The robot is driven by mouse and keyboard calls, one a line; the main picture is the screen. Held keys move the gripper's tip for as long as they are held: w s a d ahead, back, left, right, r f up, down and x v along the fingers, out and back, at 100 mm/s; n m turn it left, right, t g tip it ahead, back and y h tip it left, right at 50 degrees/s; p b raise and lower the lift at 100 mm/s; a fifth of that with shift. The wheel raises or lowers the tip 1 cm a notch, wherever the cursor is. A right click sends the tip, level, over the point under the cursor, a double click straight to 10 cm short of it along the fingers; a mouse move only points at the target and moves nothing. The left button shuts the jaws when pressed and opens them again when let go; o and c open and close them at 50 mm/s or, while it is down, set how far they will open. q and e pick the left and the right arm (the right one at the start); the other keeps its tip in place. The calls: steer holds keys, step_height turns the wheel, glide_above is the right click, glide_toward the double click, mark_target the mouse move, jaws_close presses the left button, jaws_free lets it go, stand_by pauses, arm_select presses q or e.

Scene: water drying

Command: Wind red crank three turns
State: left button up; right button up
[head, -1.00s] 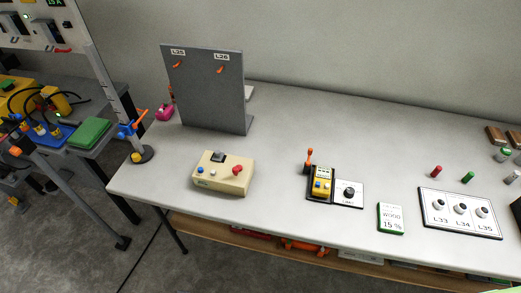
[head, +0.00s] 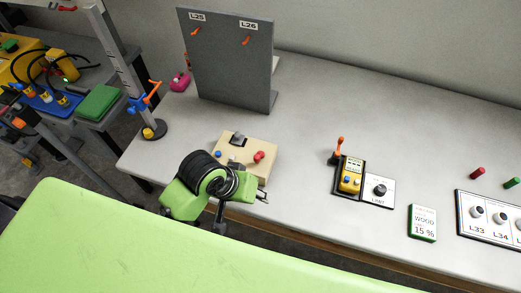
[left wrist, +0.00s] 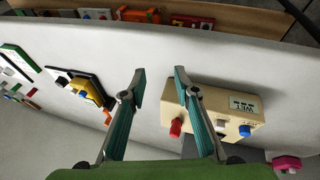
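A beige box (head: 262,148) sits on the grey table, with a red knob-like part (head: 258,156) on top at its right. This is the reddest handle near me; I cannot tell whether it is a crank. In the left wrist view, the red part (left wrist: 176,128) sticks out beside a blue button (left wrist: 245,130) and a "WET" display. My left gripper (left wrist: 159,78) is open and empty. One finger overlaps the box's edge in that view; contact cannot be told. In the head view, my green and black wrist hides the box's near left corner. My right gripper is not in view.
A grey upright panel (head: 228,65) with orange hooks stands behind the box. A post with an orange crank-like handle (head: 152,92) stands left. A yellow meter (head: 350,178) with an orange handle (head: 340,145) is right. Table between box and meter is clear.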

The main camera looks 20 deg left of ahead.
arm_select(q)
steer(key=w+d+r+n+h, duration=0.1)
steer(key=w+d+r+n, duration=0.1)
steer(key=w+d+r, duration=0.2)
step_height(320, 180, up, 13)
steer(key=n+g+y, duration=0.4)
steer(key=n, duration=0.6)
glide_above(257, 156)
step_height(257, 156, down, 14)
jaws_close()
